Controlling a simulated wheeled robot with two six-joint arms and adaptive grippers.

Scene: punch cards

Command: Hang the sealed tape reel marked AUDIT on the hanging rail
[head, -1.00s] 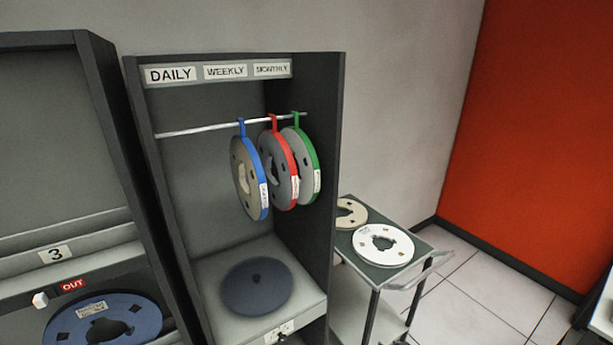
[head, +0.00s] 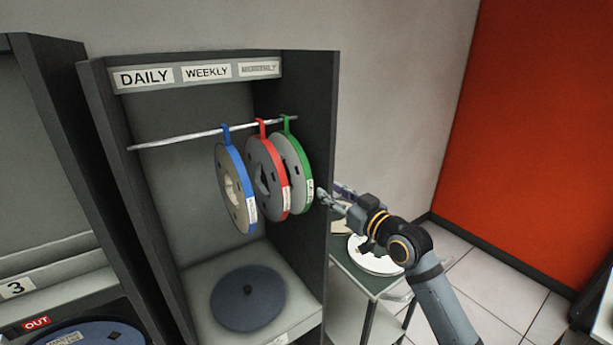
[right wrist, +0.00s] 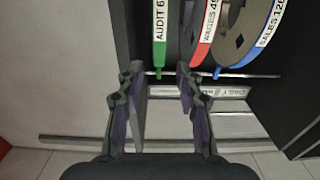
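The AUDIT reel (head: 294,180) is grey with a green band. It hangs by a green hook at the right end of the metal hanging rail (head: 175,140), beside a red-banded and a blue-banded reel. In the right wrist view its green band (right wrist: 161,52), lettered AUDIT, appears between my fingertips in the picture; I see no contact. My right gripper (head: 329,193) is open, just right of the reel at the cabinet's right side. Its two spread fingers show in the right wrist view (right wrist: 160,72). My left gripper is not in view.
The red WAGES reel (head: 268,175) and blue SALES reel (head: 238,190) hang close by. The cabinet's right wall (head: 318,120) is an obstacle. A dark disc (head: 248,300) lies on its shelf. A cart (head: 345,262) with a white reel (head: 366,262) stands to the right, partly behind my arm.

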